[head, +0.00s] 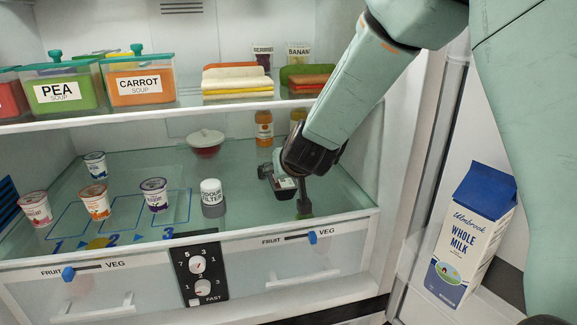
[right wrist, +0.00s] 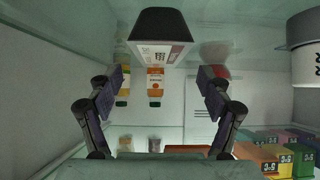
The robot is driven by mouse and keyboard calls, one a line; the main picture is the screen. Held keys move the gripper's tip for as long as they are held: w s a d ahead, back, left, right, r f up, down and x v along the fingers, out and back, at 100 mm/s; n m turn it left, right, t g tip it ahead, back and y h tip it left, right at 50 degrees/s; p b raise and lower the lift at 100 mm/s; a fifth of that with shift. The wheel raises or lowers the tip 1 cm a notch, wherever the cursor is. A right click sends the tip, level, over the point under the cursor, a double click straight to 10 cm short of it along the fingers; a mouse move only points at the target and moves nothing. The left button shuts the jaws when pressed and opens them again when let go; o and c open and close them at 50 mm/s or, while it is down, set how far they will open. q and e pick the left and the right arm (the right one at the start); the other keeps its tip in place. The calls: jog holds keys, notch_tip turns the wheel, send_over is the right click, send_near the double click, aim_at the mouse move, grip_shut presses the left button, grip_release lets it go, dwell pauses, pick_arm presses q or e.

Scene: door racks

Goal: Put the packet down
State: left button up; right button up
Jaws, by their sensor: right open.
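The packet (head: 284,183), a small dark item with a white printed label, is at the right part of the glass shelf, at my right gripper (head: 285,190). In the right wrist view, which appears upside down, the packet (right wrist: 159,26) shows dark with its label, beyond and between the lines of the two spread fingers (right wrist: 163,80). The fingers are open, with a visible gap to either side of it. The packet seems to rest on the glass shelf (head: 255,225); its underside is hidden. My left gripper is not in view.
An odour filter jar (head: 212,198) stands left of the gripper. An orange bottle (head: 264,129) stands behind.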

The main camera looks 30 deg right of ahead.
jog(key=v, duration=0.5)
jog(key=shift+p, duration=0.3)
